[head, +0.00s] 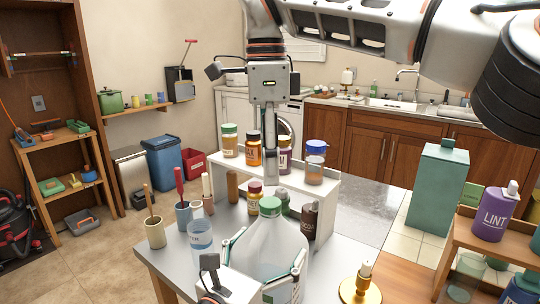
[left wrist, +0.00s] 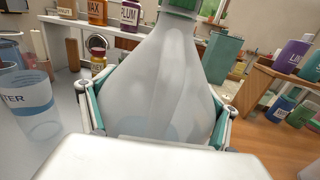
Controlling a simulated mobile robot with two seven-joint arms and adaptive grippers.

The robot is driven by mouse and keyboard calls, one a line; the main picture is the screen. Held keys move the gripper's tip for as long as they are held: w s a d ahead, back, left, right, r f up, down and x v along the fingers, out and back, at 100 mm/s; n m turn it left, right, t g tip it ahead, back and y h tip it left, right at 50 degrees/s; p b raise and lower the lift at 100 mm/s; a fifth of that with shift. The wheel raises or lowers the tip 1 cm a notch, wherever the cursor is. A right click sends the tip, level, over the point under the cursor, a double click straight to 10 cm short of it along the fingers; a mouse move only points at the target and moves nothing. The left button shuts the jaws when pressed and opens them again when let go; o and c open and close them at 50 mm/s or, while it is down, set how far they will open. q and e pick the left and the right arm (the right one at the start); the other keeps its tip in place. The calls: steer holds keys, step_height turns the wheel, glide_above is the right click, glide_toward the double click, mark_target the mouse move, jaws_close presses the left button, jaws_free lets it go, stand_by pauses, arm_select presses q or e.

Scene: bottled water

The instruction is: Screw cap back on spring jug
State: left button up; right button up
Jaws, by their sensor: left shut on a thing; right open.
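The clear spring jug (head: 272,240) stands upright at the front of the grey table. It fills the middle of the left wrist view (left wrist: 165,75). A green cap (head: 270,206) sits on top of its neck; its lower edge also shows in the left wrist view (left wrist: 183,4). I cannot tell whether the cap is screwed tight. My left gripper (head: 270,268) is shut on the jug's body, one teal-lined finger on each side. My right gripper (head: 271,172) points down above and slightly behind the cap, open, seen edge-on and apparently holding nothing.
A white riser (head: 322,205) with several jars stands behind the jug. A water cup (head: 200,237) and tool holders (head: 155,232) stand to the left. A brass candle holder (head: 360,290) is at the front right. A wooden shelf (head: 490,245) with bottles is at the right.

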mark_target(270, 202)
arm_select(q)
steer(key=shift+f, duration=0.25)
arm_select(e)
steer(key=n, duration=0.5)
steer(key=shift+r+n, duration=0.2)
steer(key=shift+n, duration=0.1)
steer(key=n, duration=0.4)
steer(key=shift+r, duration=0.15)
steer(key=shift+f, duration=4)
steer(key=c, duration=1.2)
steer(key=shift+c, duration=0.2)
